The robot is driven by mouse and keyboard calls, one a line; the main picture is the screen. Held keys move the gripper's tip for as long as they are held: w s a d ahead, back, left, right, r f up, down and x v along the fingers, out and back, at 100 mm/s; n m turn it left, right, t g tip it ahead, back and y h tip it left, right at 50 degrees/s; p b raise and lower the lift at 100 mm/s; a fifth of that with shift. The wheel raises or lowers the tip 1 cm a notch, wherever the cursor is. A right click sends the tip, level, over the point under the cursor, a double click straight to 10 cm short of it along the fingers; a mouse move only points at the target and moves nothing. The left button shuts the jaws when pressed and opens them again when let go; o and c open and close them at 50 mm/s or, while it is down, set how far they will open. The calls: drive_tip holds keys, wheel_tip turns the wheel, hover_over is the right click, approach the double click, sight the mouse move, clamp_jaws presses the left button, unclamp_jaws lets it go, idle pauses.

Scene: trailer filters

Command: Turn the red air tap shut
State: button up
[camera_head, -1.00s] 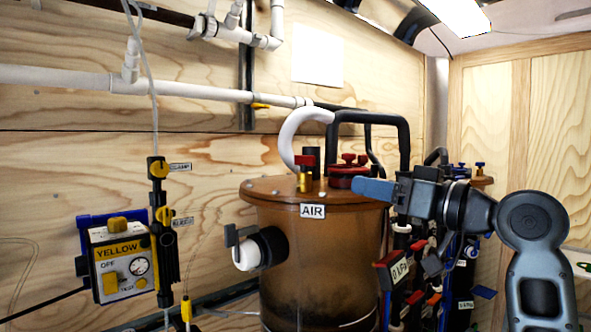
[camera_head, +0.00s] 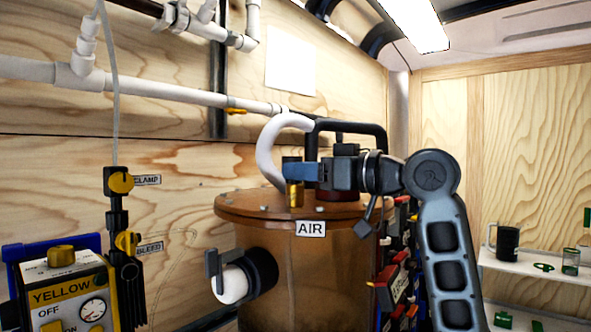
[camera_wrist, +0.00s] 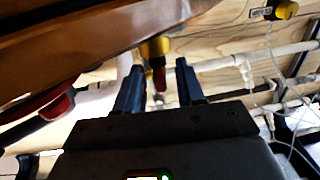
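The red air tap shows in the wrist view as a red handle (camera_wrist: 158,80) on a brass body (camera_wrist: 154,48). In the head view its brass body (camera_head: 294,193) stands on the lid of the brown tank, above the AIR label (camera_head: 310,229). The red handle is hidden there behind my blue fingers. My gripper (camera_head: 288,170) is at the tap's handle height. In the wrist view my gripper (camera_wrist: 160,70) is open, with the handle between its fingers and a gap visible to each side.
The brown tank (camera_head: 320,275) has a side valve with a black lever (camera_head: 213,275). A black pipe (camera_head: 345,127) and a white hose (camera_head: 267,150) rise beside the tap. A yellow box (camera_head: 68,298) is at left.

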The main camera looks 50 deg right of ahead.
drive_tip(key=shift+w+a, duration=0.1)
drive_tip(key=shift+w, duration=0.75)
drive_tip(key=shift+c, duration=0.3)
clamp_jaws()
